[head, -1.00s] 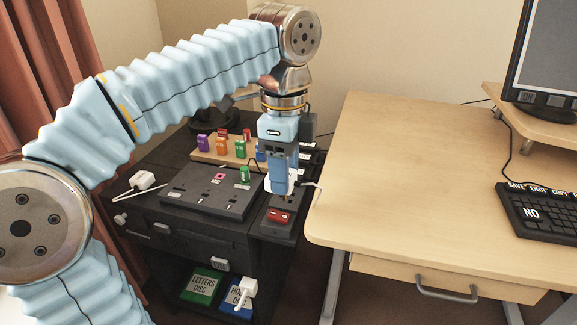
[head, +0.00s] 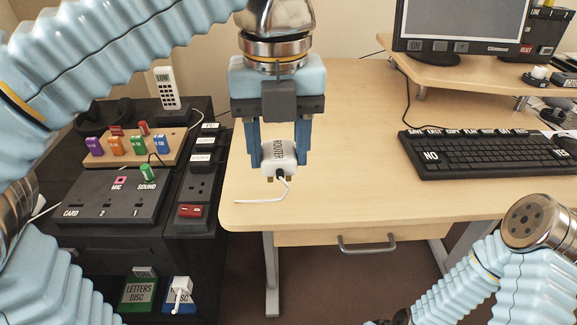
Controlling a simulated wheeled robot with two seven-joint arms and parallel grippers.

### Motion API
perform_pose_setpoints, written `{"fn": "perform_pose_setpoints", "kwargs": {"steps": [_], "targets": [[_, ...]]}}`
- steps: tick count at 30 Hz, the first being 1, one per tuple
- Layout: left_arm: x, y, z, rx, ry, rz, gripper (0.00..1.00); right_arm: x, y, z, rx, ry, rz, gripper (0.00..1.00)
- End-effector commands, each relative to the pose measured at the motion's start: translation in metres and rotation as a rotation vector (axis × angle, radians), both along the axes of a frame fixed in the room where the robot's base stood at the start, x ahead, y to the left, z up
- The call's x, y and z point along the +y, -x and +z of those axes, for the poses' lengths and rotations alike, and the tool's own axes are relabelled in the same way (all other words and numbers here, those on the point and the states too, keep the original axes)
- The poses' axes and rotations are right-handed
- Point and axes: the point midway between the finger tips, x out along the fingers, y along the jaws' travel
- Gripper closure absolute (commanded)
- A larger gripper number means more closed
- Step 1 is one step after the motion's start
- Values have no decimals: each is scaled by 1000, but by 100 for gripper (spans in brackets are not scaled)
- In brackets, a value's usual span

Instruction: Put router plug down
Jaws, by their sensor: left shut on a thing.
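The router plug (head: 279,153) is a white block marked ROUTER, with a white cable trailing from it. My left gripper (head: 279,158) is shut on it, with a blue finger on each side. The plug shows in front of the left part of the wooden desk (head: 340,110), near its front edge. I cannot tell whether it touches the desktop. The cable's end lies over the desk's left front corner. My right arm is at the lower right. Its gripper is not clearly visible.
A dark cabinet at the left bears a socket strip (head: 200,188) with a red switch (head: 191,211), a panel with CARD and MIC labels (head: 109,207), and coloured plugs on a wooden rack (head: 131,160). A keyboard (head: 483,154) lies on the desk's right. The desk's middle is clear.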

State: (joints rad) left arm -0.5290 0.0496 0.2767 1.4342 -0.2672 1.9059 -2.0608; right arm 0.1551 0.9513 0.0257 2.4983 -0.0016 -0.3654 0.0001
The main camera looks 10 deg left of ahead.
Motion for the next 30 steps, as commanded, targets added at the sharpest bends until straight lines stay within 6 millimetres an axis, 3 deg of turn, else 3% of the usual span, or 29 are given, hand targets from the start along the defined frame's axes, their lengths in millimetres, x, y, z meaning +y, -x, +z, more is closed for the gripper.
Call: {"fn": "perform_pose_setpoints", "kwargs": {"steps": [5,12,15,23,27,30], "targets": [[3,-24,-11,2,-2,-53,79,0,0,-1,0,0,0,100],[20,-89,-41,3,-2,-49,79,0,0,0,0,0,0,100],[24,-103,-63,3,-2,-50,79,-1,0,-6,0,2,-2,100],[28,-121,-84,1,-2,-50,79,-3,-1,-9,-1,4,-4,100],[32,-135,-106,3,-3,-50,79,-3,-1,-13,-2,5,-6,100],[32,-133,-122,1,-2,-52,79,-5,-2,-18,-3,7,-9,100]]}}
